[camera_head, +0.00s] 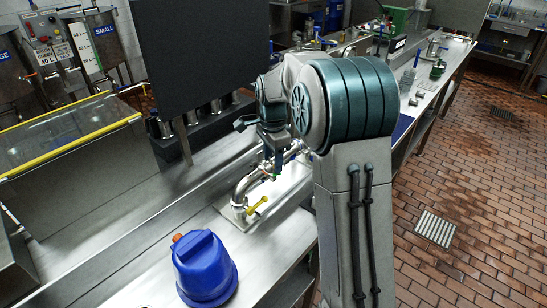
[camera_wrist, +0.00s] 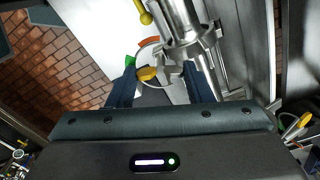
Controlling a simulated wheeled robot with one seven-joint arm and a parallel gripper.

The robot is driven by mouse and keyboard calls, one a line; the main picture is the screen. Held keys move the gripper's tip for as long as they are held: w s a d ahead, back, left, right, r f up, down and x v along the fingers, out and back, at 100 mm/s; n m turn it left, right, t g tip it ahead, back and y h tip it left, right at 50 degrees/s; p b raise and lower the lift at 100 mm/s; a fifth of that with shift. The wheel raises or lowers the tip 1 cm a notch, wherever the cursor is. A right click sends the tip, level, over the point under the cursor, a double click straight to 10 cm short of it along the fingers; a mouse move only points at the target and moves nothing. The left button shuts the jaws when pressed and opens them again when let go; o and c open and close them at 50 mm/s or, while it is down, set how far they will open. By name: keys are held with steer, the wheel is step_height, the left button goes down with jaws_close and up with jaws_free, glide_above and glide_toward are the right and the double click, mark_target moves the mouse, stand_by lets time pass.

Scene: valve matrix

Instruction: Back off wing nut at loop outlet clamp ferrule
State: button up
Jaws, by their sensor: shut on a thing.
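A steel pipe with a clamp ferrule (camera_wrist: 185,38) comes down from the top of the wrist view. A small yellow-orange piece (camera_wrist: 147,73) and a grey metal piece beside it, seemingly the wing nut (camera_wrist: 170,73), lie below the clamp between my fingers. My gripper (camera_wrist: 160,75) is shut on the wing nut there; the exact contact is partly hidden. In the head view my gripper (camera_head: 273,168) points down at the steel pipework (camera_head: 245,184), and my arm hides much of the clamp.
A yellow valve lever (camera_head: 258,205) sits close by at the pipe's near end. A blue jug (camera_head: 204,270) with an orange cap stands on the steel bench in front. A dark upright panel (camera_head: 195,55) stands behind. The brick floor at right is mostly clear.

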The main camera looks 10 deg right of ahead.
steer(key=n, duration=1.2)
steer(key=shift+r, duration=0.1)
steer(key=n, duration=0.5)
steer(key=shift+n, duration=2)
steer(key=o, duration=0.7)
